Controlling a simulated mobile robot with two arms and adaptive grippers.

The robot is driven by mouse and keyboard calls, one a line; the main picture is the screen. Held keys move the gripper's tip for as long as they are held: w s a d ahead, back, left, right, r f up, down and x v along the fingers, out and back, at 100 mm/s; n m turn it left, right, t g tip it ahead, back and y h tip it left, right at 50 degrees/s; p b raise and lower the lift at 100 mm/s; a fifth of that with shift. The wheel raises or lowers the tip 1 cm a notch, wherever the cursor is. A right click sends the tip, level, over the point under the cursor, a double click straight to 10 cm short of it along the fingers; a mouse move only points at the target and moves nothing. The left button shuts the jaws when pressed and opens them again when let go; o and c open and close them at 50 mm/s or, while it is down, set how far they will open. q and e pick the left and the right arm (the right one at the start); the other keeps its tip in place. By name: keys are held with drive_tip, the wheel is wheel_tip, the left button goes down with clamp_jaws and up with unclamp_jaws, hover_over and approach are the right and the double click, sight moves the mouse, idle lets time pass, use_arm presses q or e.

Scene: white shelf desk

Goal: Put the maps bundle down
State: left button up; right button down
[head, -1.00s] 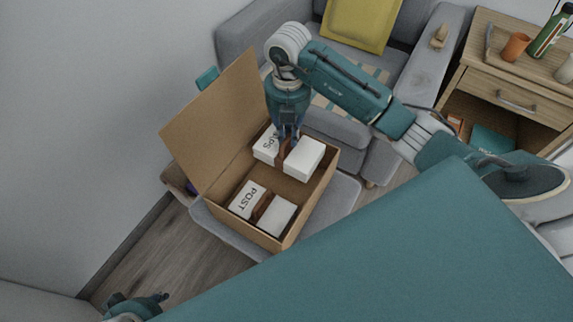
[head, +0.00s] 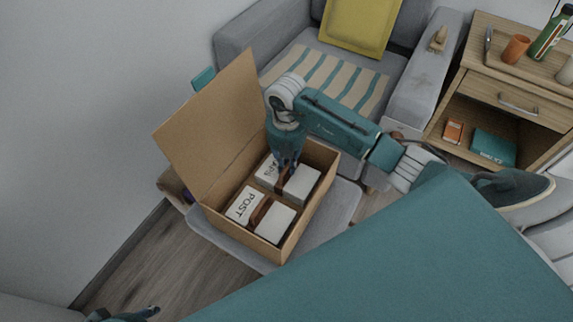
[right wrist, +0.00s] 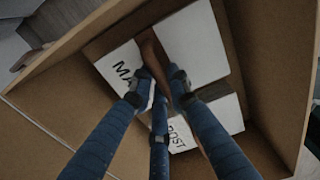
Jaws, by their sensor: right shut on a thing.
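The maps bundle (head: 304,183) is a white block with a brown band round its middle. In the right wrist view its white top (right wrist: 195,45) shows the letters "MA". My right gripper (head: 286,170) points down into the box and is shut on the bundle at its band; its fingers also show in the right wrist view (right wrist: 162,85). The bundle is inside the open cardboard box (head: 294,240), at the far end; its underside is hidden, so I cannot tell whether it touches the floor. My left gripper (head: 148,313) is partly visible at the bottom left.
The post bundle (head: 241,204), white with a brown band, lies in the box's near end, close to the maps bundle. The box's lid (head: 210,130) stands open at the left. The box sits on a grey seat (head: 330,215). An armchair (head: 408,95) and wooden cabinet (head: 487,88) stand behind.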

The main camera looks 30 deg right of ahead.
drive_tip(key=c, duration=1.7)
unclamp_jaws()
drive_tip(key=shift+o, duration=0.2)
